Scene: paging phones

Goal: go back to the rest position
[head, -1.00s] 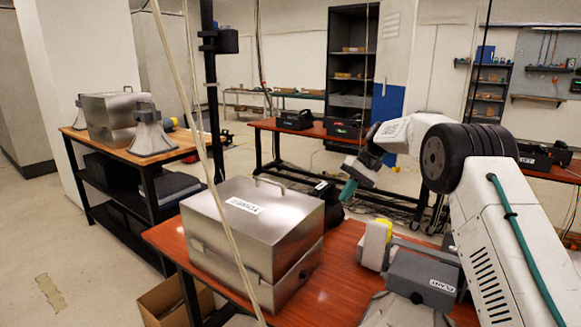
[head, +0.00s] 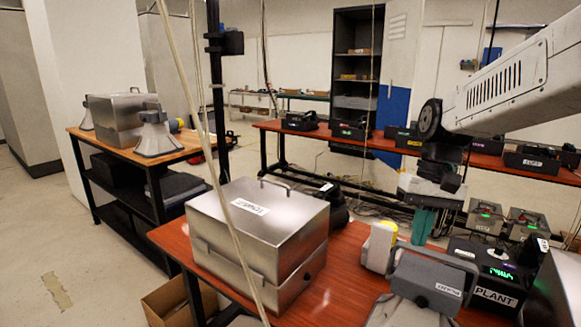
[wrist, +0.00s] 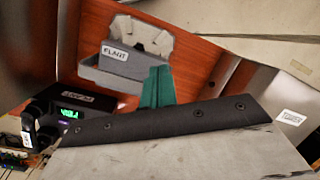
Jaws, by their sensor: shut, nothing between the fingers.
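My gripper (head: 424,226) hangs down at the right of the head view, with its green fingers together and empty. It appears above and behind the grey horn speaker (head: 428,282) on the red-brown table (head: 338,275). In the wrist view the shut green fingers (wrist: 157,88) show in front of the same speaker (wrist: 130,68). No contact with the speaker can be made out. My white arm reaches in from the upper right of the head view.
A closed metal box (head: 258,235) stands left of the speaker. A black phone unit (head: 490,275) labelled PLANT with a green display stands right of it, beside another metal case (head: 555,290). A pale cable (head: 205,140) hangs in front. Another table (head: 340,140) holds several black units behind.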

